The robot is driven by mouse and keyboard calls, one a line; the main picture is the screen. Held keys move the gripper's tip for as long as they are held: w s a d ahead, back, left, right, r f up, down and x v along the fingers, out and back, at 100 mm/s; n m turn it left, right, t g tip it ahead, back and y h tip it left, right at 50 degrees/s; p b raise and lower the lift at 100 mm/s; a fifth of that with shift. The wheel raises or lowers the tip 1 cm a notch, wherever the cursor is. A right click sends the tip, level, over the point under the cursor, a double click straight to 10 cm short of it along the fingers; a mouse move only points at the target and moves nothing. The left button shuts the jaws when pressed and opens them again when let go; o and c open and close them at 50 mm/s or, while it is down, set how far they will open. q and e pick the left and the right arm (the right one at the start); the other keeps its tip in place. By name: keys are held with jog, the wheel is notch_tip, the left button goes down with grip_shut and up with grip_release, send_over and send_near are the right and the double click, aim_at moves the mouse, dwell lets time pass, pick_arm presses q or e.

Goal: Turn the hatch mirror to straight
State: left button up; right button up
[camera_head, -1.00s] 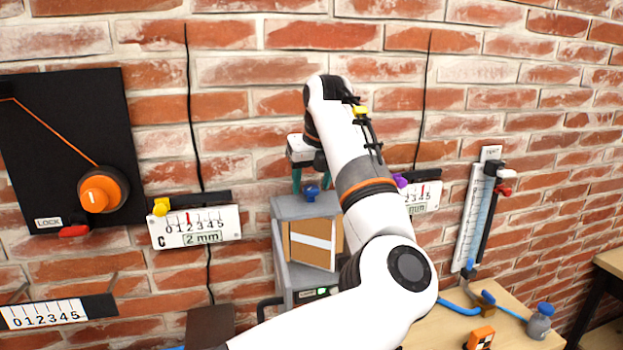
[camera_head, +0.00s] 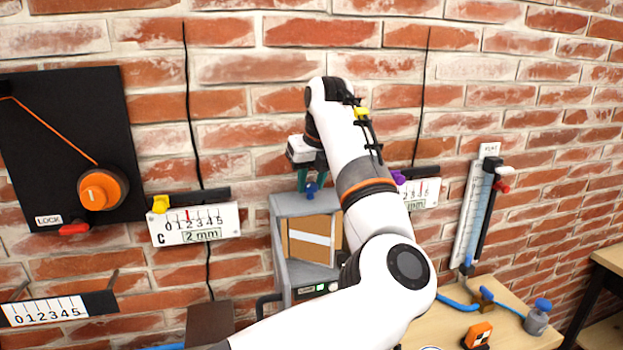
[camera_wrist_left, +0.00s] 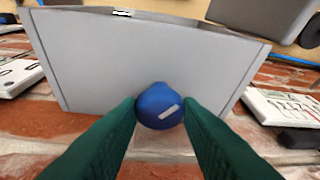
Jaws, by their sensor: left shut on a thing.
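A grey box (camera_head: 285,206) stands against the brick wall, with a brown panel with a white stripe (camera_head: 312,242) in its front opening. I take this panel to be the hatch mirror; it looks turned at a slight angle. A blue knob (camera_head: 311,191) sits on top of the box. My left gripper (camera_head: 309,182) reaches down from above, its teal fingers shut on the knob. In the left wrist view the fingers (camera_wrist_left: 160,120) press both sides of the blue knob (camera_wrist_left: 158,98), whose white mark is slanted. My right gripper is not in view.
A black panel with an orange dial (camera_head: 103,188) hangs at the left. White scales (camera_head: 195,225) flank the box, and a vertical gauge (camera_head: 474,215) is at the right. A wooden table (camera_head: 445,325) holds a grey weight (camera_head: 537,318) and an orange block (camera_head: 478,336).

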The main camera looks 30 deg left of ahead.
pick_arm(q)
jog(key=n+p, duration=0.1)
jog(key=n, duration=0.1)
jog(key=n+g+p, duration=0.1)
jog(key=n, duration=0.1)
jog(key=shift+w+r+g+y+p, duration=0.2)
jog(key=shift+g+y+p, duration=0.1)
jog(key=shift+y+p, duration=0.1)
jog(key=shift+n+g+p, duration=0.6)
jog(key=shift+n+p, duration=0.4)
jog(key=shift+n, duration=0.6)
jog(key=shift+f, duration=0.1)
jog(key=o, duration=1)
jog(key=shift+d, duration=0.1)
jog(key=shift+c, duration=0.2)
jog(key=shift+w, duration=0.1)
jog(key=shift+d+r, duration=0.15)
jog(key=shift+r, duration=0.15)
jog(key=b+v, duration=0.2)
jog(key=v, duration=0.9)
